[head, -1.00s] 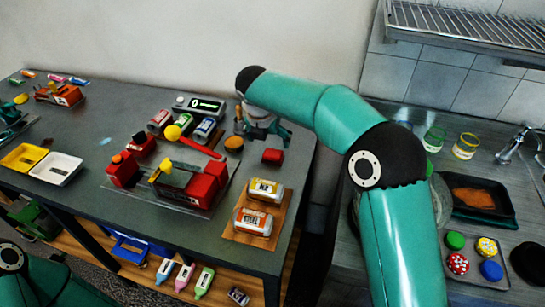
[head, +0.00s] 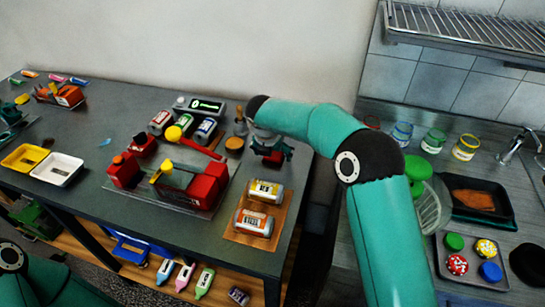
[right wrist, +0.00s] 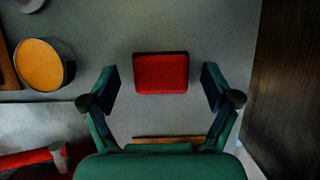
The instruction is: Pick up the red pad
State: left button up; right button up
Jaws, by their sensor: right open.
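The red pad (right wrist: 161,73) is a small red block with a dark edge, lying flat on the grey table near its right end. In the right wrist view it lies between my right gripper's two fingers (right wrist: 161,88), a little ahead of them, with a gap on each side. In the head view my right gripper (head: 271,150) is over the pad (head: 275,158) and hides most of it. The right gripper is open and empty. My left arm shows at the lower left; a dark teal shape at the left edge may be the left gripper, its jaws unclear.
A round orange-topped item (head: 234,143) stands left of the pad. A wooden board (head: 283,216) with two labelled packs is in front of it. A red machine (head: 190,186) is further left. The table's right edge is close to the pad, with a sink counter beyond.

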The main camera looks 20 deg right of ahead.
aim_at(273, 154)
jog(key=c, duration=1)
jog(key=shift+r, duration=0.1)
jog(key=shift+w+r, duration=0.1)
jog(key=shift+r, duration=0.4)
notch_tip(273, 154, up, 19)
jog(key=p, duration=0.3)
jog(key=shift+p, duration=0.4)
jog(key=o, duration=0.3)
jog(key=shift+f, duration=0.1)
jog(key=c, duration=0.4)
